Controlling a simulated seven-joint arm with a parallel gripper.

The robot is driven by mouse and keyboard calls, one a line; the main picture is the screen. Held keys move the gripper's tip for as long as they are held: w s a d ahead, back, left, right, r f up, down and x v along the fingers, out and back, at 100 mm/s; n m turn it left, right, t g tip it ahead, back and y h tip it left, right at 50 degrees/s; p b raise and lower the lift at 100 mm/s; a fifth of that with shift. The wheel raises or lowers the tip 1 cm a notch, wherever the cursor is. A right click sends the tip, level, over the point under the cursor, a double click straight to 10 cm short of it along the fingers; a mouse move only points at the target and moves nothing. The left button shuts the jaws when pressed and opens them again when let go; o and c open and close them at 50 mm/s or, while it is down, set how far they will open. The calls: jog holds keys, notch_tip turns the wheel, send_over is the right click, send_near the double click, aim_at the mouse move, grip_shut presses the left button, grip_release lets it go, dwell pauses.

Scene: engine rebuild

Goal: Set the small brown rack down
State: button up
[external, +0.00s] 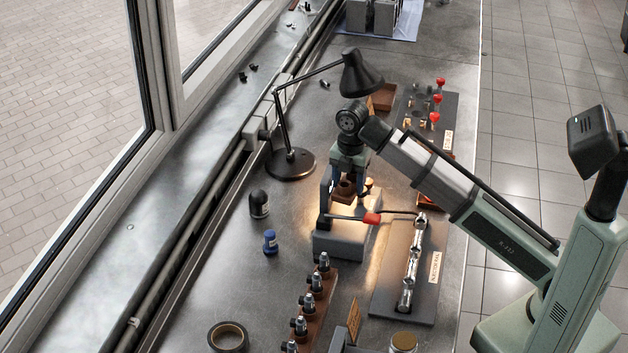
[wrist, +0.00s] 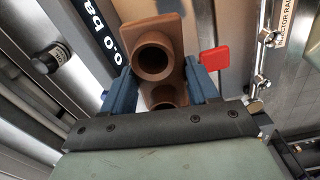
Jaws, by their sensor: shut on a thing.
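My gripper (external: 347,178) is shut on the small brown rack (external: 345,190) and holds it over the grey bench device with the red-tipped lever (external: 372,218). In the wrist view the rack (wrist: 171,34) sits between the two blue fingers of my gripper (wrist: 158,72). The rack shows two round sockets; the nearer one is partly hidden by the gripper body. I cannot tell whether the rack's underside touches anything.
A long brown rack with several injectors (external: 310,305) stands in front. The injector rail (external: 411,262) lies on a dark plate at right. A black lamp (external: 290,163), a dark bottle (external: 259,204) and a blue bottle (external: 270,242) stand left. Bare bench lies around the bottles.

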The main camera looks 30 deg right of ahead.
jog(key=s+a+r+n, duration=0.1)
jog(key=s+a+n, duration=0.3)
jog(key=a, duration=0.2)
jog(key=n, duration=0.7)
send_near(251, 295)
jog(key=shift+w+a+f, duration=0.1)
jog(key=shift+f, duration=1.4)
jog(key=shift+w+a+f, duration=0.1)
jog(key=shift+f, duration=1.45)
jog(key=shift+s+f, duration=0.1)
jog(key=o, duration=1.4)
jog(key=shift+o, duration=0.2)
notch_tip(251, 295, up, 12)
